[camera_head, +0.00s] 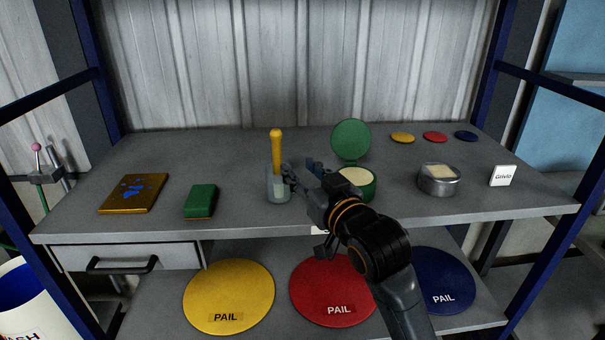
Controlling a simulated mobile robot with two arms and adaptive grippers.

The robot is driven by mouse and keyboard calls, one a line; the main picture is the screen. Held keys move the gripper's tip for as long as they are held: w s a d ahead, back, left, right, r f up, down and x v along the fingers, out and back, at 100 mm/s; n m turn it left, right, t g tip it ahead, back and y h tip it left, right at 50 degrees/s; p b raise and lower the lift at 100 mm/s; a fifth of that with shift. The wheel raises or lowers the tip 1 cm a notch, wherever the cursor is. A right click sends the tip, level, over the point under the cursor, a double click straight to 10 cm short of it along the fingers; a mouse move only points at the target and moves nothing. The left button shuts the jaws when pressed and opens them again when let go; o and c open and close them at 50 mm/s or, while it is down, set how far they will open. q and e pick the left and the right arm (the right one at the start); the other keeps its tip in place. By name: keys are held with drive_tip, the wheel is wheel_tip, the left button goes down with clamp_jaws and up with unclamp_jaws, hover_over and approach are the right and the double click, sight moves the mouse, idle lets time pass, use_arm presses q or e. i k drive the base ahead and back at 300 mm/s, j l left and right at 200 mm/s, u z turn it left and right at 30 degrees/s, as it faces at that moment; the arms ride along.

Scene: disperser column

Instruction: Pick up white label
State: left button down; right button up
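A small white label (502,176) with dark lettering stands near the right end of the grey bench top, tilted back slightly. My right gripper (301,173) is over the middle of the bench, well to the left of the label. Its fingers look spread, with nothing seen between them. They are close to a glass jar (278,188) holding a yellow-handled tool (277,150); I cannot tell whether they touch it. My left gripper is out of view.
A round metal tin (439,181) sits left of the label. An open green tin (351,140) is partly behind my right gripper. A green block (201,201) and brown board (133,194) lie left. Pail lids (229,290) lie on the lower shelf.

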sight(502, 175)
drive_tip(key=z, duration=1.3)
